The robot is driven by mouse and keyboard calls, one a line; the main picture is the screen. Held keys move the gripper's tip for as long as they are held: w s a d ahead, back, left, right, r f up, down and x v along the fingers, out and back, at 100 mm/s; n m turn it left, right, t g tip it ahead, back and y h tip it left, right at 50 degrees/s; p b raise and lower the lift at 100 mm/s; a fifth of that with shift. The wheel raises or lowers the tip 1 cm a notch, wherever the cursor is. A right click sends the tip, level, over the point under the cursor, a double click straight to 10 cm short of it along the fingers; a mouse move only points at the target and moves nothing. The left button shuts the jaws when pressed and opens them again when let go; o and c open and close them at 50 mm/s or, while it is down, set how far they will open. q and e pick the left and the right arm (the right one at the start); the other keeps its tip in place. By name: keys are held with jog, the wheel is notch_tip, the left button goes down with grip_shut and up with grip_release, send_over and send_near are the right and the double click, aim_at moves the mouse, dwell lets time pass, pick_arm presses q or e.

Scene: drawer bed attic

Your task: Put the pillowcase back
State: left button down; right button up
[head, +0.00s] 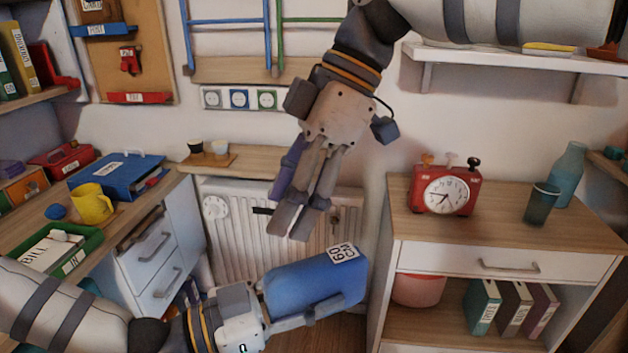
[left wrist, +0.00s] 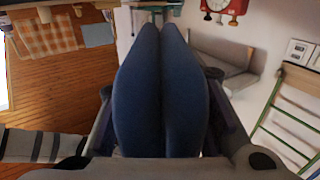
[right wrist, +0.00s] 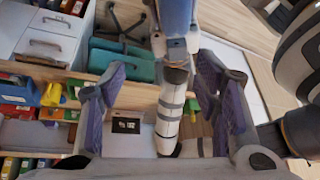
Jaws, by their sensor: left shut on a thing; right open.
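The pillowcase appears to be the smooth blue bundle (head: 315,280) with a white label marked 60 and CM, low in the middle of the head view. My left gripper (head: 318,303) is shut on it and holds it in the air. In the left wrist view the pillowcase (left wrist: 163,90) fills the space between the fingers as two dark blue lobes. My right gripper (head: 290,228) hangs above it, pointing down, open and empty. In the right wrist view its fingers are spread (right wrist: 163,85), and the blue bundle (right wrist: 178,17) shows at the top, apart from them.
A white radiator (head: 345,212) stands behind the grippers. At right is a cabinet with a drawer (head: 510,262), a red clock (head: 443,192), a teal cup (head: 541,205) and a bottle on top. At left a desk drawer unit (head: 150,245) carries a blue binder and a yellow mug (head: 92,203).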

aim_at(316, 261)
pick_arm(q)
jog(key=shift+d, duration=0.1)
pick_arm(e)
jog(key=s+d+r+n+t+h, duration=0.1)
jog(key=d+r+n+t+h, duration=0.15)
jog(key=h, duration=0.25)
jog(key=shift+m, duration=0.25)
jog(key=f, duration=1.2)
jog(key=shift+d, duration=0.4)
jog(key=c, duration=1.2)
pick_arm(q)
jog(key=c, duration=1.1)
grip_release()
pick_arm(e)
jog(key=shift+r, duration=0.1)
jog(key=shift+c, duration=0.4)
pick_arm(q)
jog(key=shift+o, duration=0.2)
pick_arm(e)
jog(key=shift+c, duration=0.2)
